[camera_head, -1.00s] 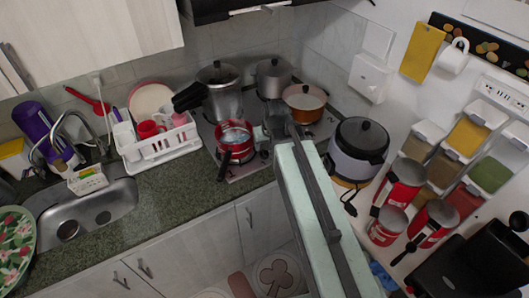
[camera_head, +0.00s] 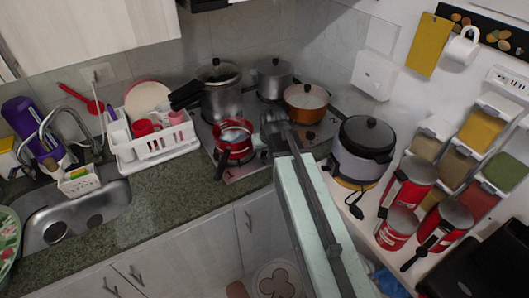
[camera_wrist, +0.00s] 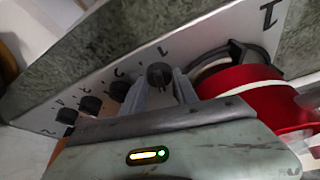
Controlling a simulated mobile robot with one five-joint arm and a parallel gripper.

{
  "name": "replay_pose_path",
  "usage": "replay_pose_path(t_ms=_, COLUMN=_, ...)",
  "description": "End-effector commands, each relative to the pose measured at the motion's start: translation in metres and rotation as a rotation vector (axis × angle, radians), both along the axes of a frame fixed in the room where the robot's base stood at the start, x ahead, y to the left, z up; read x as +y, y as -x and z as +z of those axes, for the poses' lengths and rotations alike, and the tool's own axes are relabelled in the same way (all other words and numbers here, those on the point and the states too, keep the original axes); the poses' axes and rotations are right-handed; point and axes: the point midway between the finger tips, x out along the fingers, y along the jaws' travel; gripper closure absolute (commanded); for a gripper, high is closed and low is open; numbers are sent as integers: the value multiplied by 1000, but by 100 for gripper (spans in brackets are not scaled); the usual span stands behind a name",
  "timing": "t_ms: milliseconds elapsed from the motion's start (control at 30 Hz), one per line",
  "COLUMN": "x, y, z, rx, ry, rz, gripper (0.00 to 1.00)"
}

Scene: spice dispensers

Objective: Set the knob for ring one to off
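A row of black knobs runs along the light stove panel (camera_wrist: 50,113) in the wrist view. The nearest knob (camera_wrist: 160,75) stands between the tips of my gripper (camera_wrist: 162,84). Further knobs (camera_wrist: 119,91) (camera_wrist: 91,105) sit to its left. Dark marks are printed beside the knobs, but I cannot tell surely which one is ring one. My grey fingers are apart, one on each side of the nearest knob; firm contact is not visible. In the head view, my gripper (camera_head: 274,128) is over the stove (camera_head: 207,130), right of a red pan (camera_head: 235,138), and hides part of the panel.
The red pan also shows close to my right finger in the wrist view (camera_wrist: 238,82). An orange pot (camera_head: 306,105) and two silver pots (camera_head: 220,95) (camera_head: 273,80) stand behind. A rice cooker (camera_head: 362,155) is to the right, a dish rack (camera_head: 155,145) to the left.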

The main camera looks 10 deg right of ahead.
Motion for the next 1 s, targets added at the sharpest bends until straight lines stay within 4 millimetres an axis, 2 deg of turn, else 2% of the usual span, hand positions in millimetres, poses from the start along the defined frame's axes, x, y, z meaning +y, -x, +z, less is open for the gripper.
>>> replay_pose_path(t_ms=400, x=-2, y=0, z=0, rx=1, ry=-2, rz=256, gripper=100)
replay_pose_path(t_ms=667, x=-1, y=0, z=0, rx=0, ry=-1, rz=268, gripper=100)
replay_pose_path(t_ms=700, x=-1, y=0, z=0, rx=0, ry=-1, rz=268, gripper=62)
replay_pose_path(t_ms=767, x=-2, y=0, z=0, rx=0, ry=-1, rz=268, gripper=45)
replay_pose_path(t_ms=1000, x=-2, y=0, z=0, rx=0, ry=0, rz=265, gripper=44)
